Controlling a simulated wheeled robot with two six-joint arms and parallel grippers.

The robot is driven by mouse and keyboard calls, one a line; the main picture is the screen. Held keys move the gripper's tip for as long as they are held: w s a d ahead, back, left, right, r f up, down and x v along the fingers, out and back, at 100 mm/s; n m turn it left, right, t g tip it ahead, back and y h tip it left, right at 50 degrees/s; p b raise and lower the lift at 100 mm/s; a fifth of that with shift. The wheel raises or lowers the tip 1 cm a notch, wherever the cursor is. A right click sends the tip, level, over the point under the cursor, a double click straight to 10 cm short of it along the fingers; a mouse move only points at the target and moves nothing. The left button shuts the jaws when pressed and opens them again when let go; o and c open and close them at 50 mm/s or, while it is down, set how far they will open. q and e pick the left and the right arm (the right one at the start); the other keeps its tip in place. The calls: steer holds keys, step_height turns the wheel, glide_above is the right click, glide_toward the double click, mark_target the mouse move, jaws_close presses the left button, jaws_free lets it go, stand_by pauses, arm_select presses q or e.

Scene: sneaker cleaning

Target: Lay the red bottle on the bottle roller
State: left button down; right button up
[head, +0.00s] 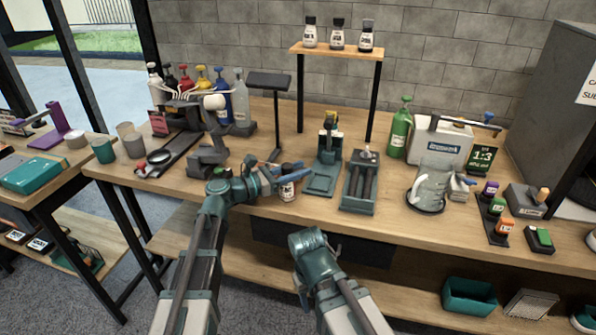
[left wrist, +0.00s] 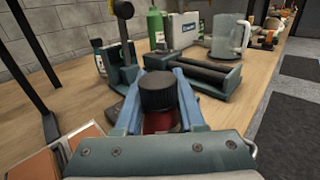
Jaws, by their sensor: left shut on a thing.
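The red bottle (left wrist: 160,122) has a black cap and stands between the fingers of my left gripper (left wrist: 160,108) in the left wrist view. In the head view the bottle (head: 287,190) shows a pale label, near the table's front edge. My left gripper (head: 276,184) is shut on it, and the fingers hide part of its sides. The bottle roller (head: 346,205) is a teal-grey tray with two dark parallel rods, to the right of the bottle. It also shows ahead in the left wrist view (left wrist: 222,91). My right gripper is not in view; only part of that arm shows.
A teal stand (head: 320,183) is between the bottle and the roller. A glass jug (head: 431,184) on a dark round base stands right of the roller. A green bottle (head: 400,130) and a white box (head: 440,145) are behind.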

arm_select(q)
steer(key=c, duration=0.5)
jaws_free()
steer(key=shift+a+r+p, duration=0.1)
steer(key=shift+r+p, duration=0.1)
steer(key=shift+p, duration=0.1)
steer(key=v, duration=1.2)
steer(key=shift+f, duration=0.1)
